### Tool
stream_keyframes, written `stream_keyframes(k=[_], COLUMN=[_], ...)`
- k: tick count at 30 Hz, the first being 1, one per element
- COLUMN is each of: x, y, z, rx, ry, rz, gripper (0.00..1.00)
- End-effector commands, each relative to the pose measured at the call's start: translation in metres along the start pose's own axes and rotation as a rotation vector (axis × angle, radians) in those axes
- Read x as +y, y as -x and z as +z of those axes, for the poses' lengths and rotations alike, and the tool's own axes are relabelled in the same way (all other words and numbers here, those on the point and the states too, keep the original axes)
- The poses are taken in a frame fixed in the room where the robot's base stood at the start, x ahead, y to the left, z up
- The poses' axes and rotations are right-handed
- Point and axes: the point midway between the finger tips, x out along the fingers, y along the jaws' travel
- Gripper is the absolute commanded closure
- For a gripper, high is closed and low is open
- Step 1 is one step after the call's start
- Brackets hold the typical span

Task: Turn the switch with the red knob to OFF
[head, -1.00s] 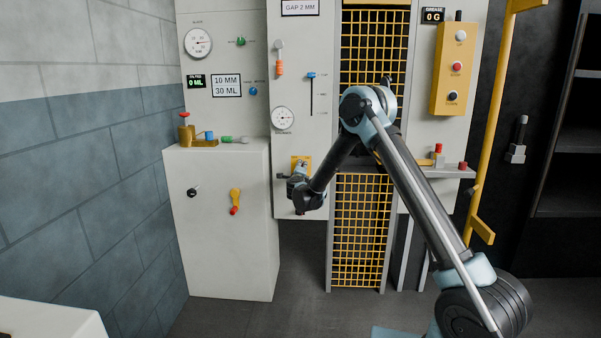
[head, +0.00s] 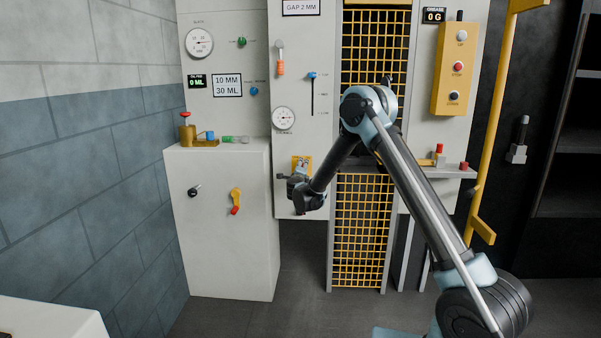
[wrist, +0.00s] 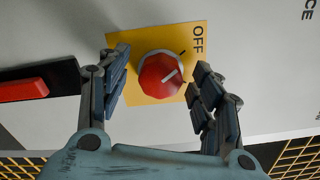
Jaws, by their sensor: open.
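The switch's red knob (wrist: 160,74) is in the middle of the wrist view, on a yellow plate (wrist: 145,115) with the word OFF at its upper right. My gripper (wrist: 160,90) is open, with one finger on each side of the knob. The right finger is close to it; I cannot tell whether it touches. In the head view the yellow plate (head: 302,160) shows just above my gripper (head: 290,182), which hides the knob.
A red bar in a black housing (wrist: 38,88) lies left of the plate in the wrist view. The yellow mesh guard (head: 360,230) stands right of my gripper. A white cabinet (head: 225,250) with levers stands at the left.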

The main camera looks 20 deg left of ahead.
Motion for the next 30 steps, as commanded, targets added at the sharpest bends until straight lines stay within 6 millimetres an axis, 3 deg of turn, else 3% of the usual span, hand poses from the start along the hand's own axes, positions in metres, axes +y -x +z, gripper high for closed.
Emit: stream_keyframes(k=[18, 24, 30], x=[0.001, 0.001, 0.001], y=[0.100, 0.115, 0.117], z=[0.002, 0.001, 0.001], rx=[-0.004, -0.002, -0.002], ry=[0.000, 0.000, 0.000], rz=[0.002, 0.002, 0.002], gripper=[0.41, 0.41, 0.41])
